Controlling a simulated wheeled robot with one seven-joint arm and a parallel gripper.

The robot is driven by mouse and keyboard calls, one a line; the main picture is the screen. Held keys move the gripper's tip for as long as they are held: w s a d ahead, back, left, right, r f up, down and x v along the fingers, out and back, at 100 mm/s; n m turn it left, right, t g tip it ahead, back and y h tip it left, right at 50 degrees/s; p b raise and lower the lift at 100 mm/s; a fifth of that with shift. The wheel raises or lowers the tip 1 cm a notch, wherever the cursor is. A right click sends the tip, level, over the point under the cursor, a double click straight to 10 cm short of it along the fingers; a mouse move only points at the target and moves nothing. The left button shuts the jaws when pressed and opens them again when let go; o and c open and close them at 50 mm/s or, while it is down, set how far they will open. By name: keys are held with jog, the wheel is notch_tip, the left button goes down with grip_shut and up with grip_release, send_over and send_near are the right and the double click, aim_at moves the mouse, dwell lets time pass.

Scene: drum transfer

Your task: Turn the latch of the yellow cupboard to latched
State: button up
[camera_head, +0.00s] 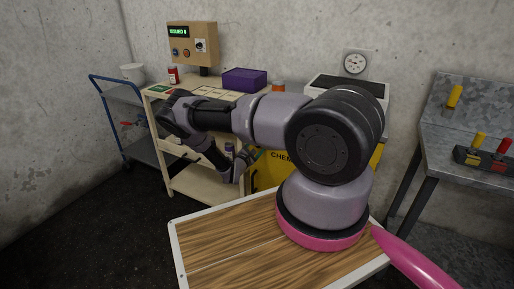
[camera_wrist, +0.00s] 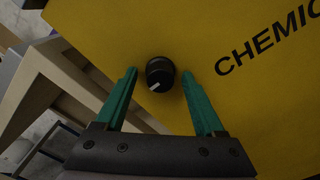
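The yellow cupboard (camera_wrist: 240,110) fills most of the wrist view, with black lettering starting "CHEMIC" on its face. In the head view the cupboard (camera_head: 267,178) is largely hidden behind my arm. Its latch, a round black knob (camera_wrist: 160,73) with a white pointer mark, sits on the yellow face. The mark points toward the lower left in the wrist view. My gripper (camera_wrist: 159,72) is open, its two green fingers on either side of the knob with gaps showing. I cannot tell whether the fingertips reach the knob's depth.
A beige cart (camera_head: 200,188) stands left of the cupboard, with a purple box (camera_head: 245,79) on top. A blue trolley (camera_head: 143,150) stands further left. A grey metal bench (camera_head: 450,150) is at the right. Dark floor at the lower left is clear.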

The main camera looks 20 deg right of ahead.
jog(key=v, duration=1)
jog(key=shift+s+a, duration=0.3)
jog(key=s+r+m+g+y, duration=0.25)
jog(key=r+m+g, duration=0.2)
jog(key=r, duration=0.55)
jog(key=s+r+m+g+y, duration=0.1)
jog(key=s+r+m+g, duration=0.4)
jog(key=r, duration=0.6)
jog(key=s+r+m+g+y, duration=0.25)
jog(key=r+m, duration=0.35)
jog(key=r, duration=0.4)
jog(key=s+a+r+m+t+y, duration=0.2)
jog(key=s+a+r+t+y, duration=0.2)
jog(key=s+r, duration=0.6)
jog(key=s+a+r+m+t+y, duration=0.3)
jog(key=s+r, duration=0.7)
jog(key=r, duration=0.5)
jog(key=a+t+y, duration=0.1)
jog(key=a+y, duration=0.1)
jog(key=y, duration=0.1)
jog(key=shift+a+r, duration=0.4)
jog(key=shift+s, duration=0.15)
